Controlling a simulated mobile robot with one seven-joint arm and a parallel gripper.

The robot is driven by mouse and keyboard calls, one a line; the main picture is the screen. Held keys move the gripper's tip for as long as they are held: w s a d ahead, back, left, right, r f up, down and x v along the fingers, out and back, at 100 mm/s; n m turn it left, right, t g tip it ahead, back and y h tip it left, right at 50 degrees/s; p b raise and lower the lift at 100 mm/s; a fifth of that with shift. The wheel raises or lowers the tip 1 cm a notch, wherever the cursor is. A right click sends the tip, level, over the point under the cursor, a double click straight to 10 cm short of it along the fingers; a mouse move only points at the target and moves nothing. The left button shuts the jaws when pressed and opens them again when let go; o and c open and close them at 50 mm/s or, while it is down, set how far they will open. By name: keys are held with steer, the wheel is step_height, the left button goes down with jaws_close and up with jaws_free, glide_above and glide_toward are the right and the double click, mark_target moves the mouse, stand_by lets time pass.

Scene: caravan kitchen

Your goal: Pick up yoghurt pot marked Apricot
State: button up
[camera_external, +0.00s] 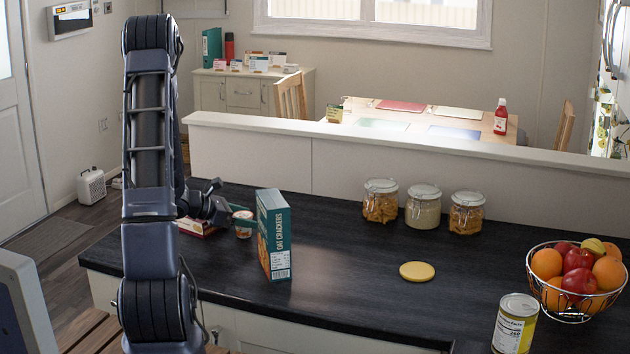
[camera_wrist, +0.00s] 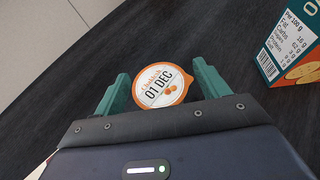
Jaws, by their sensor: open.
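A small yoghurt pot (camera_external: 243,229) stands upright on the dark worktop, left of the cracker box. In the wrist view its round white lid (camera_wrist: 158,85) has an orange rim, "01 DEC" and small orange fruit shapes. The word Apricot is not readable in either view. My gripper (camera_wrist: 160,80) is open, with one teal finger on each side of the pot; whether either finger touches it, I cannot tell. In the external view my gripper (camera_external: 241,214) is low at the pot, and its fingers partly cover it.
A teal oat crackers box (camera_external: 274,236) stands close right of the pot, also in the wrist view (camera_wrist: 288,45). A flat red-and-white pack (camera_external: 197,228) lies left, partly behind my arm. Jars (camera_external: 423,207), a yellow lid (camera_external: 417,271), a can (camera_external: 515,325) and a fruit bowl (camera_external: 577,281) are further right.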

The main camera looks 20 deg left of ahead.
steer(key=shift+w+d+f, duration=0.25)
steer(key=shift+w+d, duration=0.2)
steer(key=shift+d, duration=0.05)
steer(key=c, duration=1)
steer(key=shift+c, duration=0.2)
